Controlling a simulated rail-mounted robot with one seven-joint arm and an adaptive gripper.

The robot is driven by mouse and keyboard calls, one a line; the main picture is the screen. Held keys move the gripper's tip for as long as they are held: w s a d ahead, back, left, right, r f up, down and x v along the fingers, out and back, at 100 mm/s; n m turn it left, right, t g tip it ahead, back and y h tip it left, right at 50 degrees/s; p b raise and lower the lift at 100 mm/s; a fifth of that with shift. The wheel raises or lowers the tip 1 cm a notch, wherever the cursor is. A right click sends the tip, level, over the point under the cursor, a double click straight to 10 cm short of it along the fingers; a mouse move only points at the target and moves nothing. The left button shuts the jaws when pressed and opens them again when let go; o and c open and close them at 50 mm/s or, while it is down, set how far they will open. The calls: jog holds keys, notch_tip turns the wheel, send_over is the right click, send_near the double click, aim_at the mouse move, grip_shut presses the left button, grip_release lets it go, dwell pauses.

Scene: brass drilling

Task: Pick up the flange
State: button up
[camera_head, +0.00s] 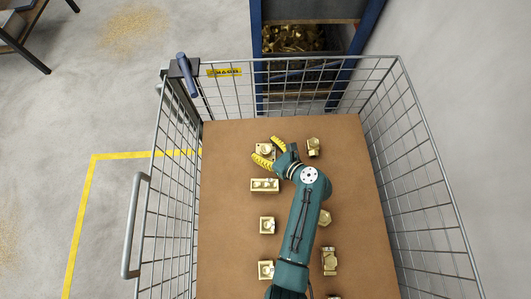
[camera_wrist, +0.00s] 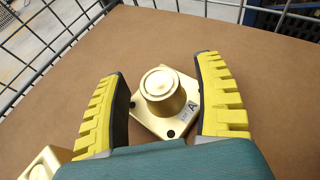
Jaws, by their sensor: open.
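The flange (camera_wrist: 162,95) is a brass square base plate with corner holes, a round raised boss and a label reading "A". In the head view the flange (camera_head: 264,149) lies at the far end of the brown board, partly hidden by a finger. My gripper (camera_wrist: 162,66) is open, with one yellow-and-black finger on each side of the flange. The wrist view shows a gap on the left; the right finger is very close to the plate, and I cannot tell if it touches. In the head view my gripper (camera_head: 266,148) is over the flange.
A wire cart (camera_head: 436,200) encloses the brown board (camera_head: 226,210). A brass block (camera_head: 264,185) lies just in front of the flange, and a brass fitting (camera_head: 313,147) lies to its right. Several more brass parts stand nearer. A bin of brass pieces (camera_head: 293,38) is beyond the cart.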

jog(key=shift+s+d, duration=0.1)
jog(key=shift+d, duration=0.05)
jog(key=shift+c, duration=0.3)
grip_shut()
